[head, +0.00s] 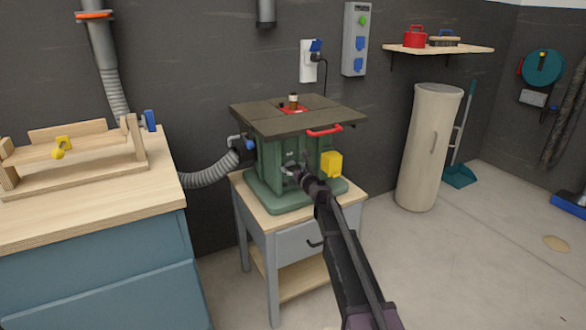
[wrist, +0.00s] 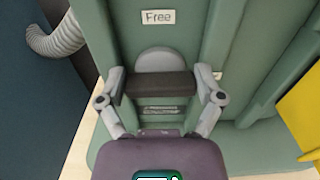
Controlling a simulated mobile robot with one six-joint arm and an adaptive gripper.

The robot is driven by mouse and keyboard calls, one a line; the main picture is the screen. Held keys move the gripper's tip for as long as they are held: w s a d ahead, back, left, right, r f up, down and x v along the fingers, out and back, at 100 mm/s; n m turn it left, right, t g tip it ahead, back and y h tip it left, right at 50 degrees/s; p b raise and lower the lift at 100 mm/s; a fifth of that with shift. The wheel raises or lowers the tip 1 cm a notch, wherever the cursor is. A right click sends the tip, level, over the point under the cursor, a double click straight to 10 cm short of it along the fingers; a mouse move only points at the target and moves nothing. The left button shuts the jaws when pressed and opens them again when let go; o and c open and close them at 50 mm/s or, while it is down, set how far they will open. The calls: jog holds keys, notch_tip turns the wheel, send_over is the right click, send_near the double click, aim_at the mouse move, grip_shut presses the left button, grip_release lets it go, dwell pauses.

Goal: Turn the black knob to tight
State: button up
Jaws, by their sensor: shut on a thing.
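The black knob (wrist: 158,85) is a dark bar in front of a round grey disc (wrist: 160,60) on the green machine's front, in the wrist view. The bar lies level across the picture. My gripper (wrist: 160,88) is shut on it, one grey finger at each end. A "Free" label (wrist: 158,17) is above the knob. Another label (wrist: 156,108) below it is too small to read. In the head view my gripper (head: 293,171) touches the front of the green machine (head: 272,165), and the knob is mostly hidden there.
The machine stands on a small grey cabinet (head: 288,240) with a wooden top. A yellow box (head: 331,164) and a red handle (head: 324,130) are right of my gripper. A grey hose (head: 210,172) runs off left beside a blue workbench (head: 95,275). The floor at right is mostly clear.

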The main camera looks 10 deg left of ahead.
jog(key=shift+n, duration=0.3)
jog(key=n, duration=0.3)
jog(key=shift+n, duration=0.3)
jog(key=n, duration=0.4)
jog(key=shift+a+n, duration=0.1)
jog(key=shift+n, duration=0.2)
jog(key=n, duration=0.4)
jog(key=shift+f, duration=0.15)
jog(key=n, duration=0.4)
jog(key=shift+a+f+n, duration=0.1)
jog(key=shift+n, duration=0.2)
jog(key=o, duration=0.9)
jog(key=shift+c, duration=0.2)
jog(key=shift+s, duration=0.15)
